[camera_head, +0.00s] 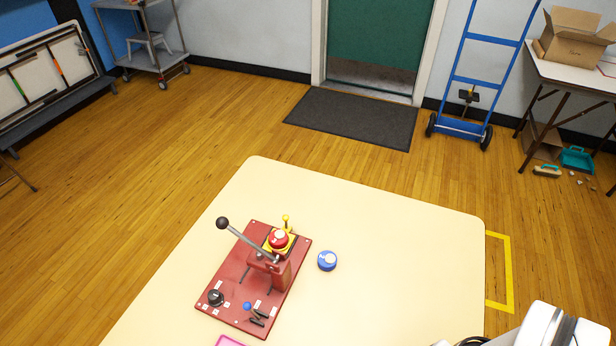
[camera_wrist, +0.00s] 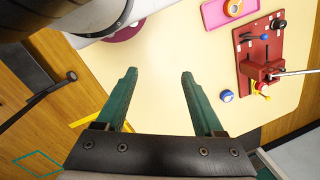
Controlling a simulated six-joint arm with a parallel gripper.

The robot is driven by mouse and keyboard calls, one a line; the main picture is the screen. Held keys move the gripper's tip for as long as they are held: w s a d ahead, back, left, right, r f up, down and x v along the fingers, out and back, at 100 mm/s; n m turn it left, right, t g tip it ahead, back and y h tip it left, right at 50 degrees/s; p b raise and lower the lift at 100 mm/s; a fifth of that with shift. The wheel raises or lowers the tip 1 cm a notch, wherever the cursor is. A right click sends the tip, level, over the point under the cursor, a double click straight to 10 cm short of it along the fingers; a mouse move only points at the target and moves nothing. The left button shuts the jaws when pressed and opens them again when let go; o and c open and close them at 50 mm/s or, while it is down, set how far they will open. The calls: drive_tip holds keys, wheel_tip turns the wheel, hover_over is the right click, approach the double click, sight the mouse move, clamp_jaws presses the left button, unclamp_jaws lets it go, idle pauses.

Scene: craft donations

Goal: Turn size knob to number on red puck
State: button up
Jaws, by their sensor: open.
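A red machine board (camera_head: 232,272) lies on the cream table, with a press and a long black-balled lever (camera_head: 247,240). The black size knob (camera_head: 215,297) sits at its near left corner among small white labels; it also shows in the wrist view (camera_wrist: 279,24). The red puck (camera_head: 279,238) with a pale top sits in a yellow holder by the press. Its number is too small to read, as are the knob's labels. My gripper (camera_wrist: 158,73) is open and empty over the table, with the board off to its right in the wrist view.
A blue puck (camera_head: 327,261) stands right of the board. A blue-tipped lever (camera_head: 247,306) and black parts (camera_head: 258,318) are near the knob. The table's right side (camera_head: 420,260) is clear.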

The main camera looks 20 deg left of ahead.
drive_tip(key=shift+w+a+r, duration=0.1)
drive_tip(key=shift+w, duration=0.05)
drive_tip(key=shift+c, duration=0.5)
drive_tip(key=w+a+r+n, duration=0.3)
drive_tip(key=w+a+n, duration=0.3)
drive_tip(key=w+n, duration=0.15)
drive_tip(key=n+h, duration=0.2)
drive_tip(key=n, duration=1.6)
hover_over(213, 295)
wheel_tip(213, 295, down, 7)
wheel_tip(213, 295, down, 16)
drive_tip(key=shift+r, duration=0.25)
